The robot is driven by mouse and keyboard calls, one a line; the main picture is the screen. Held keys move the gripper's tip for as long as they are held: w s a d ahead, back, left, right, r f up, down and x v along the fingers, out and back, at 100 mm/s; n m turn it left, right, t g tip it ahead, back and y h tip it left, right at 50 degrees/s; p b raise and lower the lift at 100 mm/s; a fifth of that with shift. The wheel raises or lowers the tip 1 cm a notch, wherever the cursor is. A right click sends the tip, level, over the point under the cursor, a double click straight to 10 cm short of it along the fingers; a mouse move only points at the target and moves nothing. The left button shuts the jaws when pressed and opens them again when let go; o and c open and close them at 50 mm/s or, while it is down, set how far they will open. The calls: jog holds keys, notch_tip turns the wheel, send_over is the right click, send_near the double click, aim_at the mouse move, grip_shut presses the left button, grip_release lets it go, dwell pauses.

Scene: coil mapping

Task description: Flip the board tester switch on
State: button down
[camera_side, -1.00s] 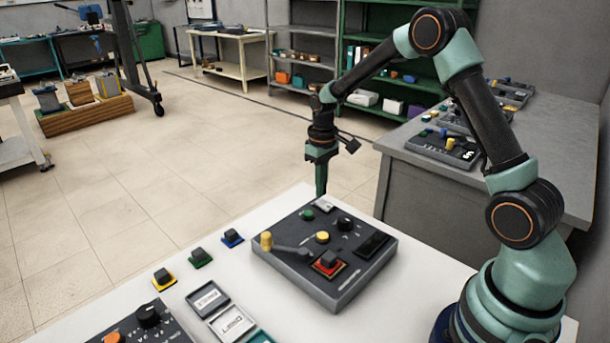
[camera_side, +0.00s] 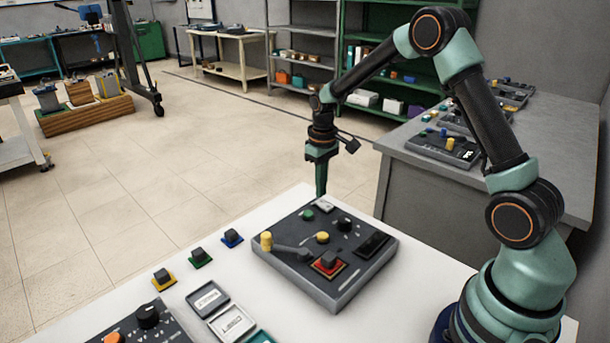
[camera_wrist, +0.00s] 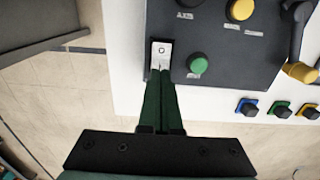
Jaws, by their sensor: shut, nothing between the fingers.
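The board tester (camera_side: 325,285) is a dark grey box on the white table, with several controls on its top. A small pale switch plate (camera_wrist: 161,50) sits at its edge in the wrist view, beside a green button (camera_wrist: 197,63). The plate also shows at the far corner in the side view (camera_side: 325,206). My gripper (camera_wrist: 161,74) is shut and empty, with green fingers together and their tips right at the plate's lower end. In the side view my gripper (camera_side: 321,196) points down at that corner. The fingertips hide part of the plate, so I cannot tell contact or the switch's position.
The tester also carries a yellow button (camera_side: 322,237), a black knob (camera_side: 345,223), a red-based black switch (camera_side: 328,262) and a lever with a yellow knob (camera_side: 266,241). Small coloured blocks (camera_side: 198,257) and a second panel (camera_side: 140,325) lie on the table.

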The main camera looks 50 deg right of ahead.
aim_at(321, 202)
jog(key=shift+f, duration=0.9)
dwell(0.9)
jog(key=shift+r, duration=3.5)
jog(key=shift+r, duration=0.1)
jog(key=s+a+r+t, duration=0.3)
jog(key=s+a+r, duration=0.35)
jog(key=r, duration=0.45)
jog(key=s+a+r+t, duration=0.1)
jog(key=s+a+t, duration=0.1)
jog(key=s, duration=0.8)
jog(key=shift+s+a+r+t, duration=0.25)
jog(key=shift+a+t, duration=0.05)
jog(key=shift+a, duration=0.6)
